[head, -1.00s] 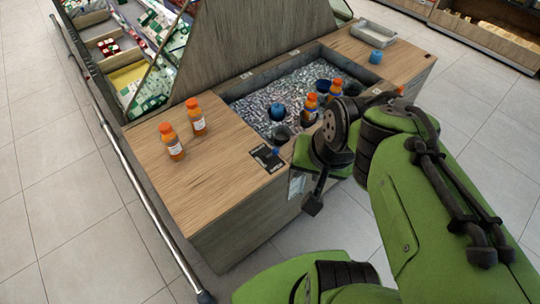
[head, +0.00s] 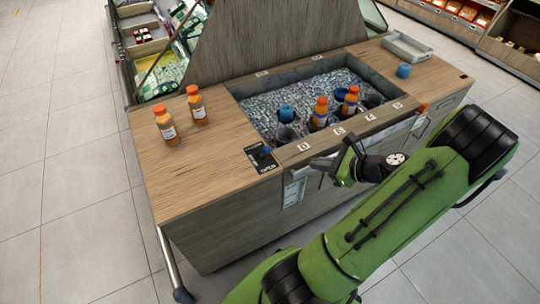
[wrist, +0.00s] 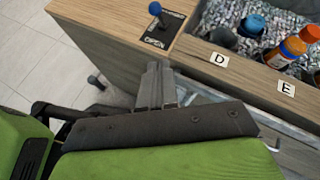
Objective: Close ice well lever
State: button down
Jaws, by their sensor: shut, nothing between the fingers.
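The ice well lever has a blue knob (head: 267,150) and stands on a black plate (head: 259,161) at the counter's front edge, left of the ice well. The plate's near end reads OPEN. In the wrist view the knob (wrist: 155,8) is at the top, above the plate (wrist: 158,36); I cannot tell exactly which way the lever leans. My gripper (head: 318,164) is shut and empty, in front of the counter and to the right of the lever, apart from it. In the wrist view its fingertips (wrist: 157,68) point toward the counter's front, below the plate.
The ice well (head: 262,113) holds ice, orange bottles (head: 320,112) and a blue-topped item (head: 287,113). Two juice bottles (head: 197,104) stand on the left counter (head: 185,170). A metal tray (head: 407,47) and blue cup (head: 404,70) are at the right. Floor in front is clear.

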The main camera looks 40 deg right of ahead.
jog(key=w+a+r+b+x, duration=0.1)
jog(key=b+x, duration=0.4)
jog(key=x, duration=0.7)
jog(key=shift+w+r, duration=0.5)
jog(key=shift+r, duration=0.1)
